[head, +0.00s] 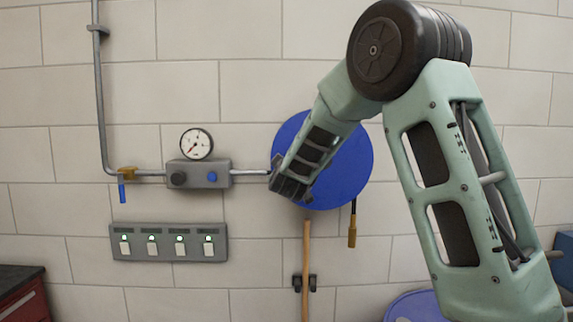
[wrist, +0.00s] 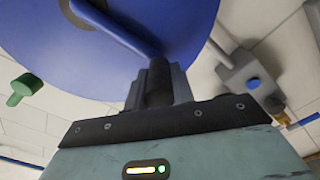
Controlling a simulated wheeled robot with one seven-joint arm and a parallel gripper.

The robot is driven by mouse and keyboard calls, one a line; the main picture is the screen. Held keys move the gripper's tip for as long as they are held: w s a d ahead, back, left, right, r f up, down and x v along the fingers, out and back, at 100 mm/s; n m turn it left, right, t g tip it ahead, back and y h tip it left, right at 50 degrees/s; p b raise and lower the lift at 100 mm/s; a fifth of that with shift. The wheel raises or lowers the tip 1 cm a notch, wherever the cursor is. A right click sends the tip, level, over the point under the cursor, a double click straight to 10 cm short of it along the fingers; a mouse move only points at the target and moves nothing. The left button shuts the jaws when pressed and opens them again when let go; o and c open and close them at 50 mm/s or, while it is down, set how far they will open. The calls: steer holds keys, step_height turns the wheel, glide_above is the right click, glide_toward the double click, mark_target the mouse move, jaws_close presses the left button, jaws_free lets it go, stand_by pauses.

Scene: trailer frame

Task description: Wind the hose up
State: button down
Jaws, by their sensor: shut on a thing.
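A round blue hose reel (head: 345,165) is mounted on the wall, and its disc fills the upper part of the wrist view (wrist: 40,45). A blue crank arm (wrist: 122,28) runs from the reel's grey hub to a dark handle (wrist: 160,88). My gripper (wrist: 158,78) is shut around this handle. In the head view my gripper (head: 290,186) is in front of the lower left of the disc and hides the handle. A short dark length of hose (head: 354,207) hangs below the reel's right side, ending in a brass-coloured nozzle (head: 352,236). Any hose behind the disc is hidden.
A grey pipe (head: 248,172) with a regulator box (head: 198,174) and gauge (head: 196,143) runs left of the reel. A switch panel (head: 169,242) is below. A wooden pole (head: 307,262) stands in a wall clip under the reel. A red cabinet (head: 25,300) is lower left.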

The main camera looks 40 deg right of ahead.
steer(key=shift+f, duration=0.35)
steer(key=c, duration=1.2)
jaws_free()
steer(key=shift+r, duration=0.1)
steer(key=b+v, duration=0.5)
steer(key=v, duration=1.2)
steer(key=shift+s+a, duration=0.2)
steer(key=shift+a, duration=0.1)
